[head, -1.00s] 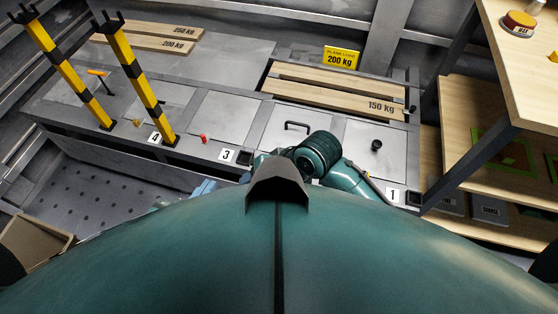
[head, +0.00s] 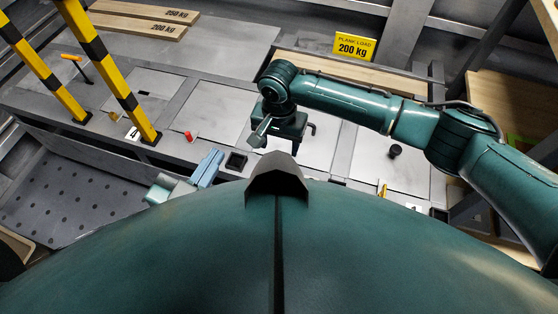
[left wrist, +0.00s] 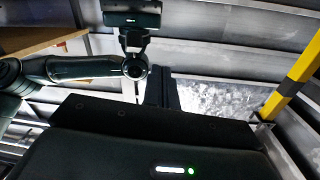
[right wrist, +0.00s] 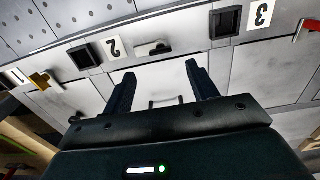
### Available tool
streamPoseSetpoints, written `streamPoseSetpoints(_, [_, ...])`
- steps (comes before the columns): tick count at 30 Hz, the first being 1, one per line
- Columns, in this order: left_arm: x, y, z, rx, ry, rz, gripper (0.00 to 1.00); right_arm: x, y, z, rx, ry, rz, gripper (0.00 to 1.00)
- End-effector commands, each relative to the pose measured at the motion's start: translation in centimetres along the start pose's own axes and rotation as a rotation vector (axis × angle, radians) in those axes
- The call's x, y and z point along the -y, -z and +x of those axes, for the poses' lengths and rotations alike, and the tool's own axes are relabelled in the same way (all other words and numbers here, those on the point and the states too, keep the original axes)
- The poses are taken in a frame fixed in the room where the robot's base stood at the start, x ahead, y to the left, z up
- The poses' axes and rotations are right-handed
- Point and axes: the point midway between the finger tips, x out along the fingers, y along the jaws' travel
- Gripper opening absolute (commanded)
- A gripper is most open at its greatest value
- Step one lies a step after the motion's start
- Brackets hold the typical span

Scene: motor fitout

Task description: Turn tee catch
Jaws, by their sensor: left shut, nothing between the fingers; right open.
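Several small catches sit along the cabinet's front edge, and I cannot tell for sure which is the tee catch. A yellow, tee-like one (right wrist: 40,80) is beside label 1, a grey one (right wrist: 153,49) beside label 2, and a red one (right wrist: 305,28) beside label 3. An orange T-shaped handle (head: 73,58) stands farther left. My right gripper (right wrist: 160,72) is open and empty over panel 2; in the head view its hand (head: 285,124) hides the grey catch. My left gripper (head: 210,164) is shut and empty, low before the front edge.
Panel 2 has a bar handle (right wrist: 166,103); panel 1 has a black knob (head: 395,151). Yellow-black posts (head: 118,78) rise at the left. Wooden planks (head: 140,25) lie behind. A wooden shelf unit (head: 500,105) stands at the right.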

Motion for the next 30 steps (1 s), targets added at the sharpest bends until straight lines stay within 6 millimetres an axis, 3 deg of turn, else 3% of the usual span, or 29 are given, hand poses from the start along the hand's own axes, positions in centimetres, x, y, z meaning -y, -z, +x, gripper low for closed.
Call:
streamPoseSetpoints(1, [-0.3, -0.5, 0.1, -0.031, -0.004, 0.011, 0.0, 0.0, 0.0, 1.7, 0.001, -0.001, -0.001, 0.58])
streamPoseSetpoints(6, [-0.9, -0.2, 0.1, -0.132, -0.017, 0.042, 0.0, 0.0, 0.0, 4.9, 0.001, 0.0, -0.001, 0.58])
streamPoseSetpoints(12, [-1.2, 0.1, 0.1, -0.178, -0.025, 0.038, 0.0, 0.1, 0.0, 7.0, 0.0, 0.001, -0.002, 0.58])
streamPoseSetpoints(24, [-1.2, 0.3, 0.1, -0.188, -0.027, 0.035, 0.0, 0.1, 0.0, 7.5, 0.0, 0.002, -0.003, 0.57])
streamPoseSetpoints(30, [-1.2, 0.3, 0.1, -0.187, -0.027, 0.035, 0.0, 0.1, 0.0, 7.5, 0.0, 0.002, -0.002, 0.41])
